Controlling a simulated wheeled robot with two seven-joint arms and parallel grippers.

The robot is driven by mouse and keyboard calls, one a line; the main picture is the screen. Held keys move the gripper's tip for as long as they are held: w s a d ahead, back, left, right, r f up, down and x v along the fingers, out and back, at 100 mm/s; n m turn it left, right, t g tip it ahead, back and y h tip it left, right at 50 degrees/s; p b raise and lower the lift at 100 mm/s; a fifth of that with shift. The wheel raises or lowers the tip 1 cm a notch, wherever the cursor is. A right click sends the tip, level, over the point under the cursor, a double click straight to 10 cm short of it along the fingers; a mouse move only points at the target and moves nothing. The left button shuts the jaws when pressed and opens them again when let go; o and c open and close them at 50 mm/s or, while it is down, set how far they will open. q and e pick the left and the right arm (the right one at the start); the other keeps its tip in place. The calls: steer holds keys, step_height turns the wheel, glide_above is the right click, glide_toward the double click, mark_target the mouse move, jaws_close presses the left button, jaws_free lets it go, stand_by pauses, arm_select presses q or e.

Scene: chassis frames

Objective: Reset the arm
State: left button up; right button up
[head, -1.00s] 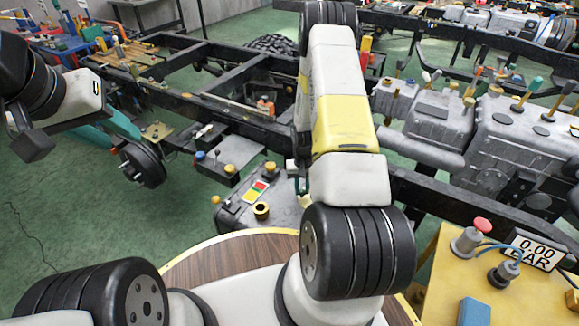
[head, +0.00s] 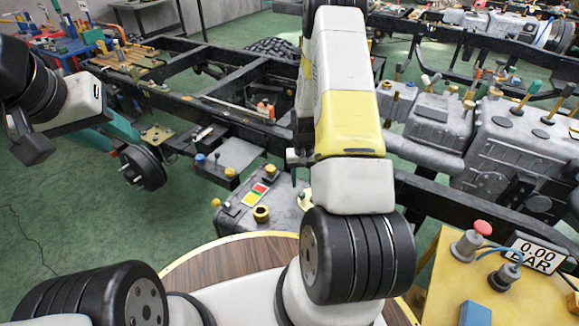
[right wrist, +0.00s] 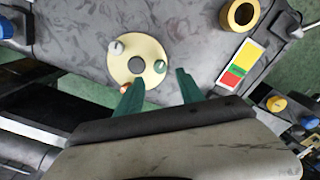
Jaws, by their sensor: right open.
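My right arm (head: 348,125), white with a yellow band, stands in the middle of the head view and hides most of its gripper. In the right wrist view my right gripper (right wrist: 160,90) has two green fingers spread apart with nothing between them. The fingertips are near a cream disc (right wrist: 150,50) with a central hole, on a grey housing (right wrist: 75,42). I cannot tell whether they touch it. My left arm (head: 65,100) comes in at the left edge of the head view.
Black chassis rails (head: 250,120) cross the scene. A wheel hub (head: 142,168) hangs at the left. A grey engine block (head: 520,150) is at the right. A yellow stand with a red button (head: 482,227) is at front right. Green floor (head: 110,230) is clear at front left.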

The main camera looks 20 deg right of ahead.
steer(key=shift+r, duration=0.9)
steer(key=shift+r, duration=0.1)
steer(key=s+a+r+t, duration=0.2)
steer(key=a+r, duration=0.1)
steer(key=r, duration=1)
steer(key=s+a+r+t, duration=0.1)
steer(key=a+r, duration=0.2)
steer(key=r, duration=1)
steer(key=s+a+r+n+t+y, duration=0.1)
steer(key=s+a+r, duration=0.2)
steer(key=s+r, duration=0.4)
steer(key=s+a+r+n+t+y, duration=0.1)
steer(key=s+a+r+t, duration=0.1)
steer(key=s+r, duration=0.5)
steer(key=s+a, duration=0.1)
steer(key=s, duration=0.3)
steer(key=shift+s+r+n, duration=0.2)
steer(key=shift+r+n, duration=0.15)
steer(key=shift+n, duration=0.05)
